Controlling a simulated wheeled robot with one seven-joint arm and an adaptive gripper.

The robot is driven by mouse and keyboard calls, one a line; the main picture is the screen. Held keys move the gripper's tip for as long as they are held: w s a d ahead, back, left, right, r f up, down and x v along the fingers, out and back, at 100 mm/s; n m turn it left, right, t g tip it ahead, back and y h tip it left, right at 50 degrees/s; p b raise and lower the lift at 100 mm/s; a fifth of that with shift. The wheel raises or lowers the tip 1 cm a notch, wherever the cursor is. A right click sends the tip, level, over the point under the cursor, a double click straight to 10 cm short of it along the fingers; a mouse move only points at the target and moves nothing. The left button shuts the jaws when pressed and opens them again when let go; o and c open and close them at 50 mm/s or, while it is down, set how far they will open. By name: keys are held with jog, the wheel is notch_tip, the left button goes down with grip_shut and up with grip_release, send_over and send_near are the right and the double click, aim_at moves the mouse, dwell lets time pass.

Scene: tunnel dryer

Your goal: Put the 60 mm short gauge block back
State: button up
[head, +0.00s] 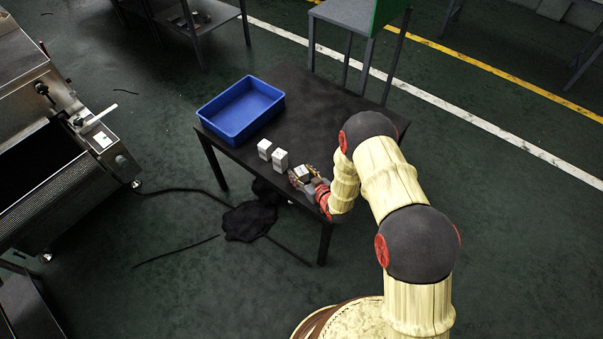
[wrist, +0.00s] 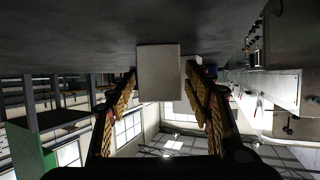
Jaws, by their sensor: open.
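Three pale gauge blocks stand in a row near the front edge of the dark table. The left block (head: 264,149) and the middle block (head: 280,160) stand clear of my gripper. The third block (head: 302,171) is at my gripper (head: 301,179), at the right end of the row. In the wrist view, this near block (wrist: 159,72) stands between the open fingers of my gripper (wrist: 163,78). Another block (wrist: 193,60) shows partly behind it. I cannot read any size marks, so I cannot tell which block is the 60 mm one.
A blue bin (head: 238,112) stands on the table (head: 310,103) behind the blocks, at the left. The tabletop right of the bin is clear. A metal machine (head: 65,150) stands at the far left. A dark cloth (head: 248,221) and cables lie on the floor.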

jog(key=shift+r, duration=0.25)
jog(key=p+v, duration=0.3)
jog(key=v, duration=0.9)
jog(key=shift+f, duration=0.15)
jog(key=w+d+r+m+g+h, duration=0.1)
jog(key=w+d+r+h, duration=0.2)
jog(key=r, duration=0.7)
jog(key=w+d+r+h, duration=0.1)
jog(key=w+d+r, duration=0.35)
jog(key=r, duration=0.55)
jog(key=s+d+r+m+h, duration=0.1)
jog(key=s+d+r+h, duration=0.15)
jog(key=r, duration=0.55)
jog(key=s+d+r+m+g, duration=0.2)
jog(key=s+r, duration=0.6)
jog(key=s, duration=0.3)
jog(key=s+d+r+m+g, duration=0.1)
jog(key=s+d+r+g, duration=0.15)
jog(key=s+r, duration=0.75)
jog(key=s+m, duration=0.1)
jog(key=s, duration=1.1)
jog(key=shift+s+a+f, duration=0.2)
jog(key=shift+s+a, duration=0.05)
